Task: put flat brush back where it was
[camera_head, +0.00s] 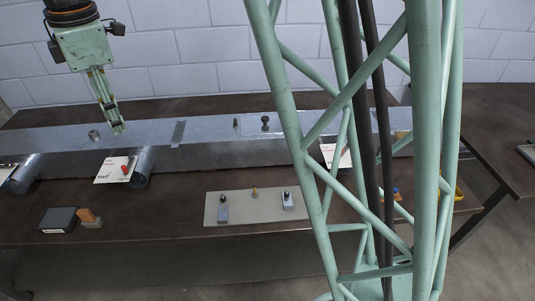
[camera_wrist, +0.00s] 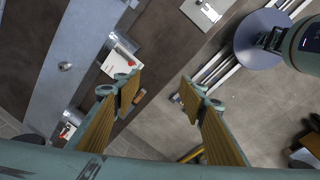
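I cannot surely pick out the flat brush. A small orange-brown block on a grey base (camera_head: 88,218) stands near the table's front edge, beside a dark box (camera_head: 59,220); it may be the brush, but it is too small to tell. In the wrist view an orange-brown piece (camera_wrist: 139,97) shows just beside my left finger. My gripper (camera_head: 117,128) hangs high above the left part of the duct, touching nothing. In the wrist view its fingers (camera_wrist: 159,94) are wide apart with nothing between them.
A long grey metal duct (camera_head: 212,155) lies along the dark table. White cards (camera_head: 112,171) lean near its front. My green lattice column blocks the right part of the table. The table's front left is mostly clear.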

